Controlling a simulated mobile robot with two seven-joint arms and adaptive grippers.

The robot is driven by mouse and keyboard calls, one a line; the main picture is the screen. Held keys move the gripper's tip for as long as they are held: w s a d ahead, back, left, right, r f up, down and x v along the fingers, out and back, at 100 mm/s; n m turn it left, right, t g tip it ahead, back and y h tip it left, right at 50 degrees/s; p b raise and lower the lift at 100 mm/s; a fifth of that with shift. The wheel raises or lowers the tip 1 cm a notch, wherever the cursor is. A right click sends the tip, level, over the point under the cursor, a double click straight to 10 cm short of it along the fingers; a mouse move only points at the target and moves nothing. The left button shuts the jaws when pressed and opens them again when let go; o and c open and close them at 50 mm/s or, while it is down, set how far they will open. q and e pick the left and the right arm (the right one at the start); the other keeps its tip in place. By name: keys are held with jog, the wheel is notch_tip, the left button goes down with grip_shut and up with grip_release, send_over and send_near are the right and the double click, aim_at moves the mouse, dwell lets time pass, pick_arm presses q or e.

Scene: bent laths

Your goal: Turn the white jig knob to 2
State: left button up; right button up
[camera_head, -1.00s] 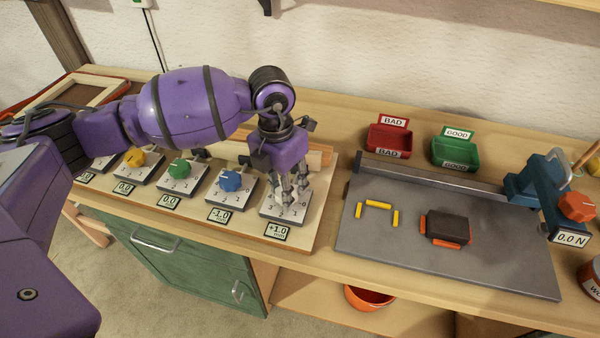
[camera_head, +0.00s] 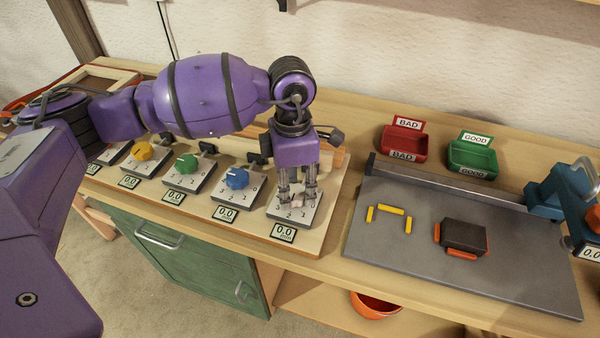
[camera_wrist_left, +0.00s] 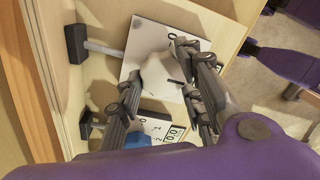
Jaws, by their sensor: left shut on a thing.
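The white knob (camera_head: 297,203) sits on the rightmost dial plate of the jig row, and the wrist view shows it too (camera_wrist_left: 161,78). My left gripper (camera_head: 297,198) reaches down from above with a finger on either side of the knob, shut on it. The fingers hide part of the knob and some of the dial numbers; I cannot read where its pointer stands. The small display (camera_head: 283,232) in front of this plate reads 0.0. My right gripper is not in view.
Blue (camera_head: 237,178), green (camera_head: 187,163) and yellow (camera_head: 141,150) knobs stand in a row to the left, close to my arm. A grey plate (camera_head: 400,260) with yellow strips and a dark block lies to the right. Red (camera_head: 404,142) and green (camera_head: 472,158) bins stand behind.

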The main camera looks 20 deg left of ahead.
aim_at(295, 186)
pick_arm(q)
jog(key=shift+w+r+m, duration=0.1)
jog(key=shift+w+m, duration=0.1)
jog(key=shift+m, duration=0.2)
jog(key=o, duration=0.9)
jog(key=shift+o, duration=0.8)
jog(key=shift+r, duration=0.1)
notch_tip(295, 186, up, 12)
jog(key=shift+w+a+f, duration=0.15)
jog(key=shift+w+f, duration=0.05)
jog(key=shift+w, duration=0.1)
